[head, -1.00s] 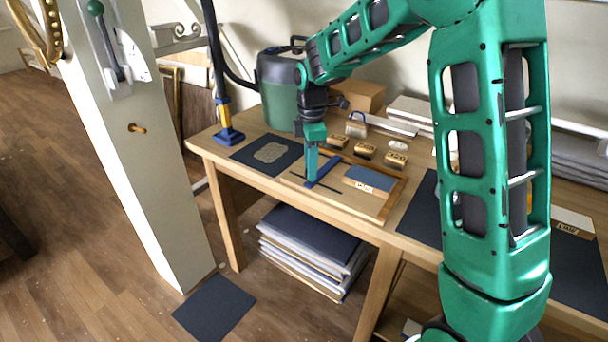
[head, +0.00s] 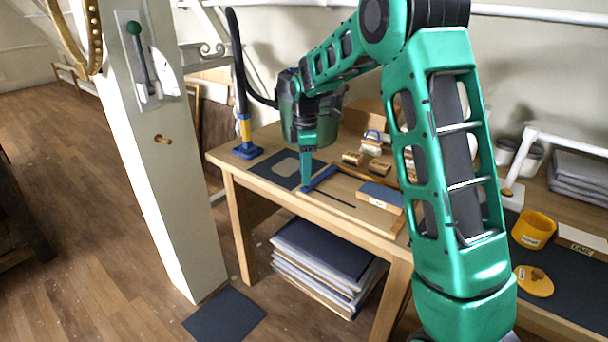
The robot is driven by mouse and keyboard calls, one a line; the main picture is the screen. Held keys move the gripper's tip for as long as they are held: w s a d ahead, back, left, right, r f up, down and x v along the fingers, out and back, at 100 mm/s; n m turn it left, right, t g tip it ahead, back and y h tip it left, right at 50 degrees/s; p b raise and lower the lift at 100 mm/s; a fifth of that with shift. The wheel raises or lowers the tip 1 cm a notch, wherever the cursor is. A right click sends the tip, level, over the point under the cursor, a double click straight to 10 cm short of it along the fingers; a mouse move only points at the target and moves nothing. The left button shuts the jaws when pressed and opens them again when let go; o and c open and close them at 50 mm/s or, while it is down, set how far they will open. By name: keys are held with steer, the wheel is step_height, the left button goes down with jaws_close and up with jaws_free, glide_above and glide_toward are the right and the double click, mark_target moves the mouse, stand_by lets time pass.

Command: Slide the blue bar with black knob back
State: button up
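The blue bar (head: 321,178) lies across the left end of a wooden board (head: 345,205) on the table. A dark slot (head: 338,199) in the board runs off to the right of the bar. My gripper (head: 306,187) points straight down at the bar's near left end, its tips touching or almost touching it. Its fingers look like one narrow teal shape, so I cannot make out a gap. The black knob is not visible; my fingers cover that end of the bar.
A blue-topped block (head: 380,195) sits on the board's right part. Several small labelled wooden blocks stand behind the board. A dark mat (head: 278,170) lies left, and a blue-footed vacuum nozzle (head: 248,151) stands at the table's left end.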

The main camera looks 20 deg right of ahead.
steer(key=shift+o, duration=0.6)
step_height(320, 180, up, 11)
steer(key=shift+f, duration=0.15)
stand_by(0.4)
